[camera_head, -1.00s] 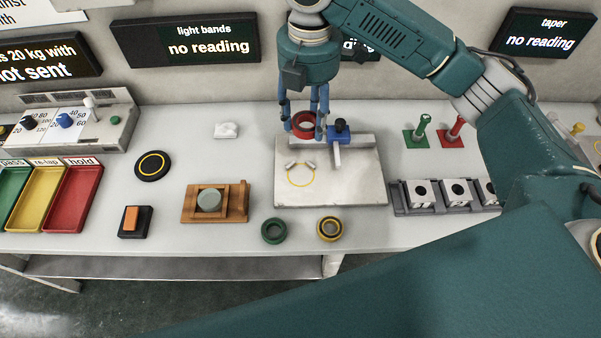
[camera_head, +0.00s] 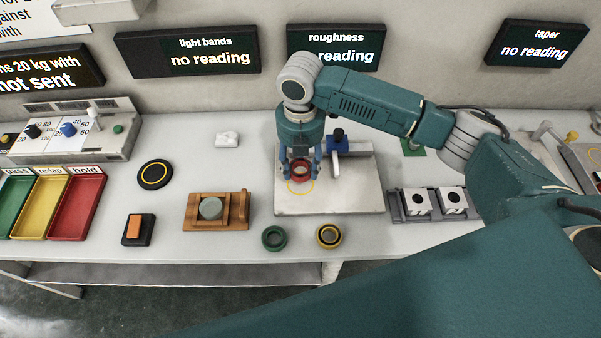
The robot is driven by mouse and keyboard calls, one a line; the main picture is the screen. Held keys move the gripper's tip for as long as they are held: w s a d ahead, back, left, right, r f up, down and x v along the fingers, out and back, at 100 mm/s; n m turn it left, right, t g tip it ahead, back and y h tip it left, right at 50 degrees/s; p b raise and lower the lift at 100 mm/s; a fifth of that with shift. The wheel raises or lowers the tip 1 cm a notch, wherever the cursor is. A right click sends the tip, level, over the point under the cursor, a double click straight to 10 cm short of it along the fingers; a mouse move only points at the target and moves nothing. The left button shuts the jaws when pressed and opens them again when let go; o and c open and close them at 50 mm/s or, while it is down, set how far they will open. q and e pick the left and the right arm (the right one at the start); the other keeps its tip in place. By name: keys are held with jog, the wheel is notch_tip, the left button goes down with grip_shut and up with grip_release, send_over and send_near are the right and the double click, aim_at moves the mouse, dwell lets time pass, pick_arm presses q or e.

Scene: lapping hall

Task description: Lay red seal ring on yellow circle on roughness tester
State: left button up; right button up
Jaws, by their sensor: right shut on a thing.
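My right gripper (camera_head: 301,171) points down over the roughness tester and is shut on the red seal ring (camera_head: 301,178). The roughness tester is a light grey plate (camera_head: 350,200) with a blue slide and arm (camera_head: 337,142) at its back. The yellow circle (camera_head: 308,188) is drawn on the plate's left part. The ring is over or just behind the circle and covers part of it from view. I cannot tell whether the ring touches the plate. My left gripper does not show.
A green ring (camera_head: 274,238) and a black and yellow ring (camera_head: 328,236) lie in front of the tester. A wooden fixture (camera_head: 238,212) stands to its left. A grey rack with white blocks (camera_head: 398,212) stands to its right. The coloured trays (camera_head: 75,208) are far left.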

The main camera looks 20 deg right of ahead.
aim_at(301, 176)
jog(key=shift+f+p, duration=0.3)
jog(key=shift+f, duration=2.2)
jog(key=shift+f, duration=0.1)
jog(key=o, duration=1.2)
jog(key=shift+c, duration=0.2)
notch_tip(301, 176, up, 12)
jog(key=b, duration=0.1)
jog(key=shift+b, duration=0.3)
